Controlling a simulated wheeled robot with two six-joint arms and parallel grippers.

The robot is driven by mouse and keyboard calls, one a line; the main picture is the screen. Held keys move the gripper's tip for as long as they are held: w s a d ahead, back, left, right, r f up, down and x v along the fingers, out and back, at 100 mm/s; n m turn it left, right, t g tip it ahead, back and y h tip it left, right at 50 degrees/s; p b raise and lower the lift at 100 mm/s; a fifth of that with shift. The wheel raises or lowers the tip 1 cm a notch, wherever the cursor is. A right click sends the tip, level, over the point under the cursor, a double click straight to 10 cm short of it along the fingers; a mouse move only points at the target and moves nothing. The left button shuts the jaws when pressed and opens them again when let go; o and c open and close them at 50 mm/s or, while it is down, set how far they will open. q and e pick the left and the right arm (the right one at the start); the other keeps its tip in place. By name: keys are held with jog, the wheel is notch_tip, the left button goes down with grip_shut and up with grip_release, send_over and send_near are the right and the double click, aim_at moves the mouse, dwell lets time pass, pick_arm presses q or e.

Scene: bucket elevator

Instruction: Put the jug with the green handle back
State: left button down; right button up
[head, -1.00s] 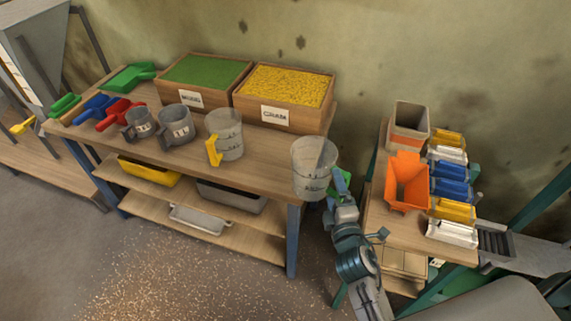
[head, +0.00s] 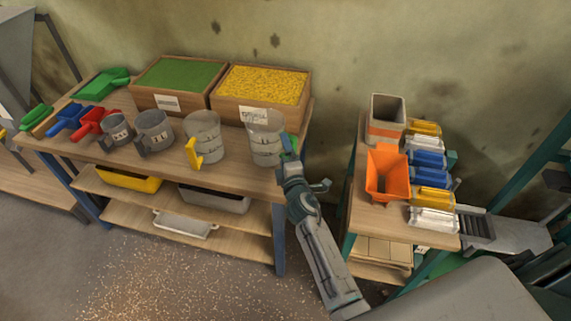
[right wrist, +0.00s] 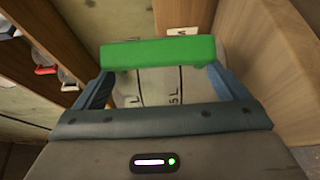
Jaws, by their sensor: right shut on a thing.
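The jug with the green handle (head: 265,138) is clear with dark marks and stands upright at the right end of the wooden table (head: 235,178). I cannot tell whether its base touches the tabletop. My right gripper (head: 289,150) is shut on its green handle (right wrist: 158,53), which spans between the two fingers in the right wrist view. The jug's clear wall with level marks shows behind the handle there. The clear jug with the yellow handle (head: 203,136) stands just left of it. My left gripper is not in view.
A box of green stuff (head: 166,103) and a box of yellow grain (head: 238,112) stand behind the jugs. Two grey jugs (head: 155,131) and coloured scoops (head: 95,121) are to the left. A side table (head: 385,222) holds an orange hopper (head: 387,175) at right.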

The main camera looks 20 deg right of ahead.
aim_at(281, 151)
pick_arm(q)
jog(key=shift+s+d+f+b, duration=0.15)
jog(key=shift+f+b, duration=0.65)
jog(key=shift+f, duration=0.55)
pick_arm(e)
jog(key=shift+s+f, duration=0.1)
jog(key=shift+f, duration=1.65)
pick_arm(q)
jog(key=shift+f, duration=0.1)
pick_arm(e)
jog(key=shift+f, duration=0.1)
jog(key=shift+f+b, duration=0.15)
jog(key=shift+b, duration=0.15)
jog(key=o, duration=0.8)
jog(key=shift+o, duration=0.2)
jog(key=shift+r, duration=0.25)
jog(key=shift+s+p, duration=0.25)
jog(key=shift+p, duration=0.05)
pick_arm(q)
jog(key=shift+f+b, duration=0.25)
jog(key=shift+b, duration=0.15)
pick_arm(e)
jog(key=s+a, duration=0.1)
jog(key=s, duration=1)
jog(key=shift+s+a, duration=0.25)
jog(key=shift+f, duration=0.15)
